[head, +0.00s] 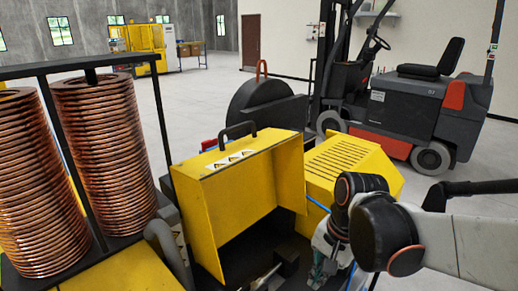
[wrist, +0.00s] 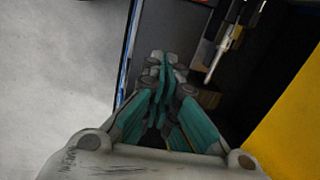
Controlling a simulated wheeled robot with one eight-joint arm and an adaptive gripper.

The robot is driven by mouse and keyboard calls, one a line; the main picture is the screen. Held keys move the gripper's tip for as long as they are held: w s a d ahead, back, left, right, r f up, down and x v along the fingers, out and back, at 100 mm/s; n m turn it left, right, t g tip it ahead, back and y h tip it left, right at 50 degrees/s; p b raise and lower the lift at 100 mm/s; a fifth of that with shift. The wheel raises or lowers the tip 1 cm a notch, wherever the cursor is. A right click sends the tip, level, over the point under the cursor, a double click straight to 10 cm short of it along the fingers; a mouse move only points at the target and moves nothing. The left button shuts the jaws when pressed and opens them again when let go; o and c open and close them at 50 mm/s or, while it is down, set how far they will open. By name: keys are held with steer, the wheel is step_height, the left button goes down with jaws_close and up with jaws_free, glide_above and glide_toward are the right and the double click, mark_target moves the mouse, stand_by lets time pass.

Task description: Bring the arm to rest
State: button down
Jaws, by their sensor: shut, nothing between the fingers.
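My gripper (wrist: 163,72) has teal fingers that are shut with nothing between them. In the wrist view it is over the edge of a dark machine bed, with pale floor to the left. In the head view my gripper (head: 318,275) is low at the bottom, right of the open yellow machine cover, and partly cut off by the frame edge. My arm comes in from the right and is bent at dark joints.
The yellow cover (head: 235,185) stands raised beside my gripper. A slatted yellow housing (head: 350,165) is behind my arm. Copper tube coils (head: 105,145) stand on the left. A forklift (head: 405,95) is parked behind on open floor. A metal rod (wrist: 222,52) lies near the fingers.

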steer(key=s+d+r+n+t+h+b, duration=0.1)
steer(key=s+d+r+n+t+b, duration=0.1)
steer(key=s+d+r+n+t, duration=0.2)
steer(key=shift+s+d+n+t+h, duration=0.4)
steer(key=shift+s+d+n+t, duration=0.75)
steer(key=shift+n, duration=1.05)
steer(key=shift+w+a, duration=0.1)
steer(key=shift+a, duration=0.05)
